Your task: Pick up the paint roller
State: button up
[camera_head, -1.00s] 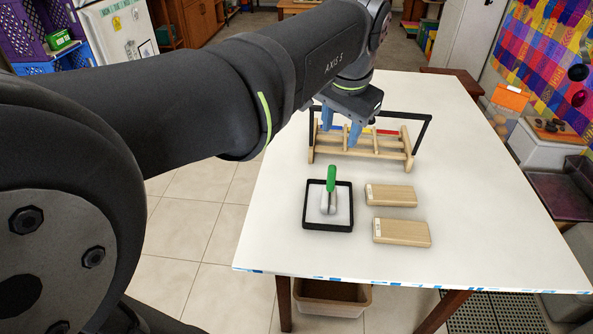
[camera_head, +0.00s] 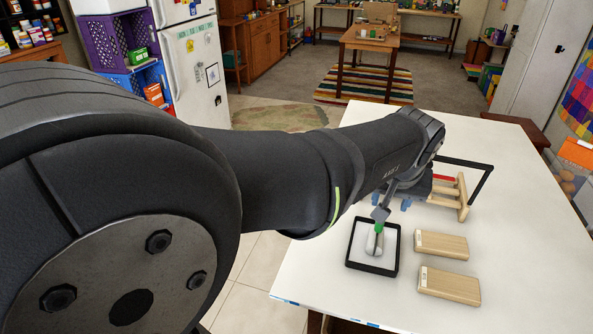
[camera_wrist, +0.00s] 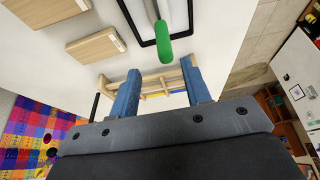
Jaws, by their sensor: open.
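The paint roller (camera_head: 374,243) has a green handle and a pale roller head, and it lies in a black-rimmed square tray (camera_head: 349,255). In the wrist view the green handle (camera_wrist: 165,46) shows just ahead of my fingertips, roughly centred between them. My gripper (camera_head: 391,203) is above the handle end of the roller, partly hidden by my own arm. Its blue fingers also show in the wrist view, where my gripper (camera_wrist: 160,67) is open with nothing between the fingers. I cannot tell how high the fingertips are above the handle.
Two wooden blocks (camera_head: 442,245) (camera_head: 449,286) lie right of the tray. A wooden rack (camera_head: 462,197) with a black frame stands behind, partly hidden by my arm. The white table (camera_head: 520,260) is clear at the right.

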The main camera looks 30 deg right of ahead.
aim_at(379, 228)
jog(key=x, duration=0.2)
jog(key=shift+w+d+f, duration=0.1)
jog(key=shift+w+f, duration=0.05)
jog(key=shift+f, duration=0.25)
jog(key=x, duration=0.2)
jog(key=a+x, duration=0.1)
jog(key=x, duration=0.1)
jog(key=shift+w+d+f, duration=0.1)
jog(key=shift+w+f, duration=0.05)
jog(key=shift+w+d+f, duration=0.15)
jog(key=shift+d+f, duration=0.05)
jog(key=shift+f, duration=0.25)
grip_shut()
